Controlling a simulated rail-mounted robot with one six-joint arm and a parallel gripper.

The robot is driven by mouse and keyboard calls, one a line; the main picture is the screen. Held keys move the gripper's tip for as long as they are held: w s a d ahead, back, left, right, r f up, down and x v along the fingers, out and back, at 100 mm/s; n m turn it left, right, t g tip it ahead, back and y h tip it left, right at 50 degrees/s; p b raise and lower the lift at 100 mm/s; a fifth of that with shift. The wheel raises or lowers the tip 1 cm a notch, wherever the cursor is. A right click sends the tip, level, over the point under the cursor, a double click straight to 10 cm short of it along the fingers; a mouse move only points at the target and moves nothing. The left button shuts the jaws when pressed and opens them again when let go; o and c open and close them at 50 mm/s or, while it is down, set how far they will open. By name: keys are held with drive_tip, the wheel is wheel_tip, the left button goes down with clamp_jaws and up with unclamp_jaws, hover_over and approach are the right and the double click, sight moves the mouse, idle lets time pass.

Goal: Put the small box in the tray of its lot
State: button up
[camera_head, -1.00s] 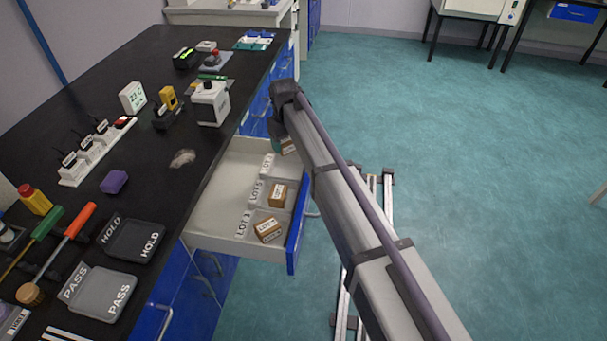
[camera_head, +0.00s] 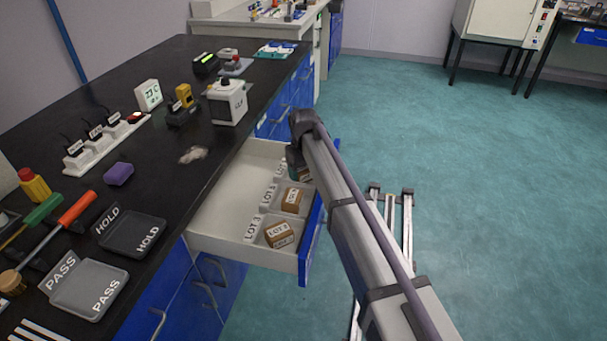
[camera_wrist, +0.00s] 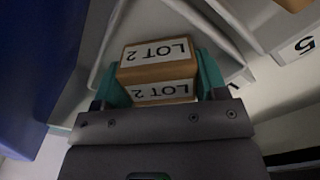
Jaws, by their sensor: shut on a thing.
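The small box (camera_wrist: 157,70), brown with white LOT 2 labels, is held between the teal fingers of my gripper (camera_wrist: 158,84) in the wrist view. Grey tray walls (camera_wrist: 225,35) show behind and beside it. I cannot tell whether the box touches the tray floor. In the head view my gripper (camera_head: 297,165) is at the far end of the open drawer (camera_head: 228,190), mostly hidden by my arm. The far tray's label (camera_head: 281,168) is only partly readable there. The middle tray and the near LOT 3 tray (camera_head: 254,229) each hold a brown box.
The drawer's blue front (camera_head: 312,240) stands close to my arm. On the black bench are a HOLD tray (camera_head: 140,232), a PASS tray (camera_head: 90,288), a purple block (camera_head: 118,173) and several instruments.

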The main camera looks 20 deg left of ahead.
drive_tip(key=shift+f, duration=0.2)
drive_tip(key=o, duration=0.7)
drive_tip(key=shift+r, duration=0.1)
wheel_tip(320, 180, up, 12)
drive_tip(key=p, duration=1.2)
drive_tip(key=shift+r, duration=0.15)
